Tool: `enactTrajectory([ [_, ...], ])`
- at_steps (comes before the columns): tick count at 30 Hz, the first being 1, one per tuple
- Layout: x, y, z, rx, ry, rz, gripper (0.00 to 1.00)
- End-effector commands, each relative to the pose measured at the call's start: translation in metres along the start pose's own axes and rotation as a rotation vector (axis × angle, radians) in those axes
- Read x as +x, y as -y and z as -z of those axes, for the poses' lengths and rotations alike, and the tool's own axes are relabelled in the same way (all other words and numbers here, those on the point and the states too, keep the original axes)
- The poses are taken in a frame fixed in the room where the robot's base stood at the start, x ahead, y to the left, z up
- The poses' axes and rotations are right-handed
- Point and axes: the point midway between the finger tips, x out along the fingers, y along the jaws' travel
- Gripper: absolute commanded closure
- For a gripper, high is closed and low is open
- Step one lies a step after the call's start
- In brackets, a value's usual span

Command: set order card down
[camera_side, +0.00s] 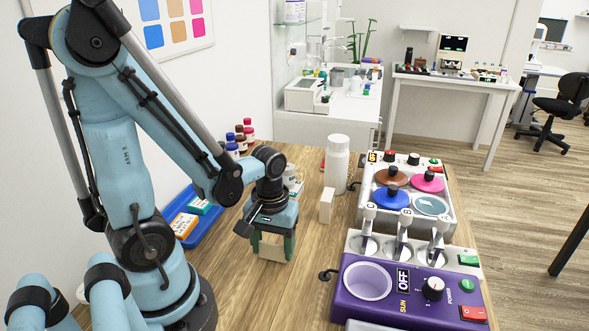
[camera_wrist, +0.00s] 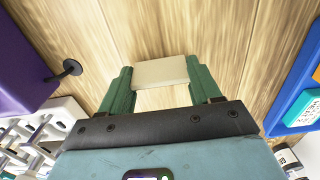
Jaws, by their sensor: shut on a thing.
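My gripper (camera_side: 273,249) points down low over the wooden table in the side view. Its green fingers are shut on a plain cream piece, the order card (camera_wrist: 160,72), which spans from one fingertip to the other in the wrist view. In the side view the order card (camera_side: 271,247) shows pale between the fingers, close to the table top. I cannot tell whether its lower edge touches the wood. No writing shows on the side I see.
A blue tray (camera_side: 211,229) with small boxes lies left. A small cream block (camera_side: 327,205) and a white bottle (camera_side: 336,164) stand right of my gripper. Further right are a purple device (camera_side: 408,290) and a white stirrer unit (camera_side: 450,217). Bare wood (camera_side: 290,292) lies in front.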

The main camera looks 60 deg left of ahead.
Motion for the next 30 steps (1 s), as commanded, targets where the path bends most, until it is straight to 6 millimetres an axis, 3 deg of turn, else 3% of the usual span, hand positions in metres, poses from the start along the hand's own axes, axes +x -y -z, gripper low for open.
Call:
enactTrajectory([
  [10, 0.004, -0.0003, 0.0004, 0.0, 0.0, 0.0, 0.66],
  [11, 0.0035, -0.0002, 0.0003, 0.0, 0.0, 0.0, 0.33],
  [15, 0.0034, -0.0002, 0.0002, 0.0, 0.0, 0.0, 0.12],
  [30, -0.0046, -0.0002, 0.0002, 0.0, 0.0, 0.0, 0.12],
])
